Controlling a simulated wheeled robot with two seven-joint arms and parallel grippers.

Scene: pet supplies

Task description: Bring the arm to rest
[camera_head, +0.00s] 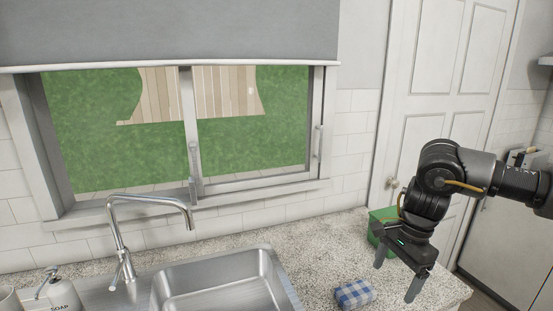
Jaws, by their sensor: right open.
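My right arm comes in from the right edge in the head view. My right gripper (396,278) points down over the right end of the speckled counter (320,240). Its two fingers are apart and nothing shows between them. A green box-like object (376,222) stands on the counter behind the gripper and is partly hidden by it. My left gripper is not in view.
A blue-and-white checked cloth item (355,294) lies on the counter left of the gripper. A window and white door stand behind.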

